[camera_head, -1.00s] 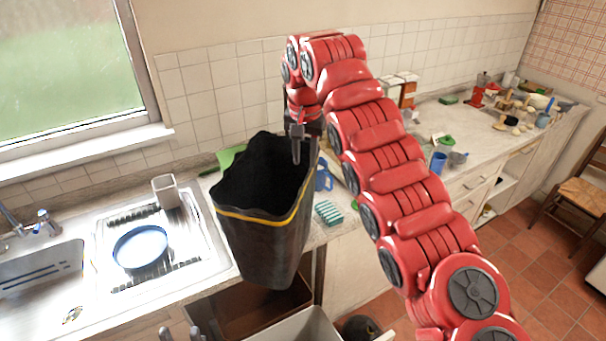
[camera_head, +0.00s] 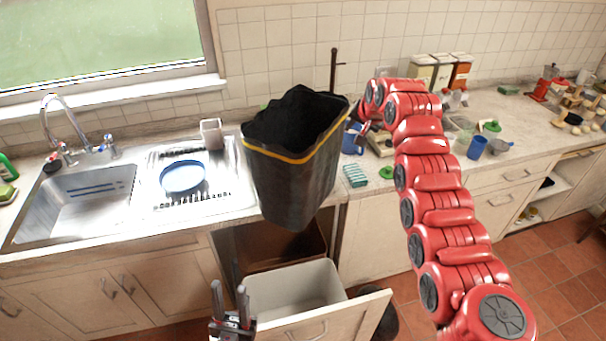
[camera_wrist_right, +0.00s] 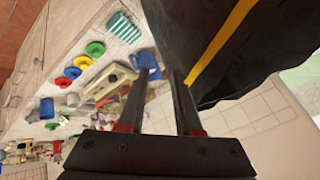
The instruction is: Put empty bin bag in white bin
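The bin bag (camera_head: 292,185) is black with a yellow band and hangs upright in the air, mouth up, in front of the counter. My right gripper (camera_wrist_right: 160,76) is at its right rim, its fingers partly closed around the bag's edge. The exact contact is hidden; in the head view those fingers are mostly behind the rim. The white bin (camera_head: 330,283) sits in the pulled-out cabinet drawer, below the bag and slightly forward of it. My left gripper (camera_head: 229,297) is low in front of the drawer's left side, fingers pointing up, apart and empty.
The drawer front (camera_head: 325,320) juts over the tiled floor. The sink (camera_head: 90,205) and a blue bowl (camera_head: 183,177) are at left. A striped sponge (camera_head: 355,175), blue mug (camera_head: 352,142) and blue cup (camera_head: 477,147) stand on the counter at right.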

